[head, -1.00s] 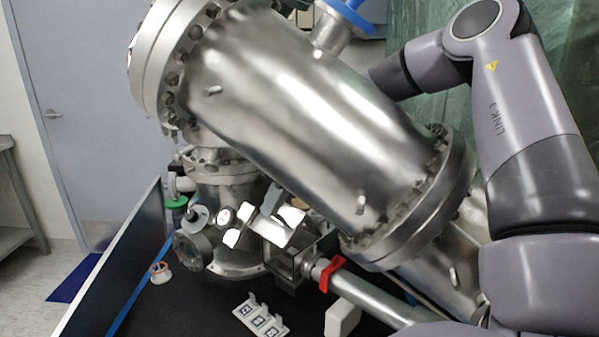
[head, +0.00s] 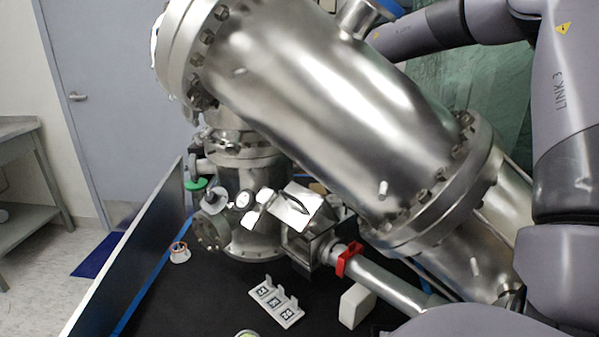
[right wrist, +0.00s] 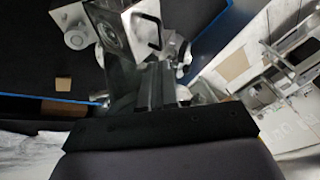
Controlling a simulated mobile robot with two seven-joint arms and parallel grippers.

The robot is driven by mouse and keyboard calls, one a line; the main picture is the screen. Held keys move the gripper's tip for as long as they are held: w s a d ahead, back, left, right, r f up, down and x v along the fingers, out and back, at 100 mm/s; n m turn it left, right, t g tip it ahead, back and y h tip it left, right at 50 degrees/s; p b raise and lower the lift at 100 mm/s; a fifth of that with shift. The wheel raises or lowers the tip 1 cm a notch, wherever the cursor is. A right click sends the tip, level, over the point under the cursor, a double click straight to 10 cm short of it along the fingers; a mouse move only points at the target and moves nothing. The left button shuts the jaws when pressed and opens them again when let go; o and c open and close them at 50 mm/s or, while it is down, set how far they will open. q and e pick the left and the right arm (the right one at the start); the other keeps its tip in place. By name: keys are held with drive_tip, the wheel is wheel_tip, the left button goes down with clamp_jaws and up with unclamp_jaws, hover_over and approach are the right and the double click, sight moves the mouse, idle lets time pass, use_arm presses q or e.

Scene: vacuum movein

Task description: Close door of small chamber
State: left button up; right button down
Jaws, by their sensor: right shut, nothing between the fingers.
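The small chamber (head: 312,246) is a boxy metal block at the end of a horizontal metal tube, low in the middle of the head view. Its door (head: 297,208) is a shiny metal plate with a dark handle, tilted up above the box and looking open. My right gripper (right wrist: 152,88) shows in the right wrist view, with dark fingers together and nothing between them. A metal block with a round port (right wrist: 112,35) lies beyond the fingertips, apart from them as far as I can tell. My left gripper is in neither view.
A large steel cylinder (head: 320,100) slants above the small chamber. A red clamp (head: 348,260) rings the tube. A white marker holder (head: 277,302) and a small orange-topped part (head: 179,252) sit on the black table. A dark panel (head: 130,250) edges the table on the left.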

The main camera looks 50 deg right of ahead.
drive_tip(key=d+r, duration=0.3)
drive_tip(key=d, duration=0.1)
drive_tip(key=p, duration=0.1)
hover_over(309, 191)
wheel_tip(309, 191, down, 8)
drive_tip(key=shift+f, duration=0.15)
drive_tip(key=shift+w+a+f+p, duration=0.2)
drive_tip(key=shift+a+f+p, duration=0.3)
drive_tip(key=shift+a+f, duration=0.9)
drive_tip(key=shift+a, duration=0.2)
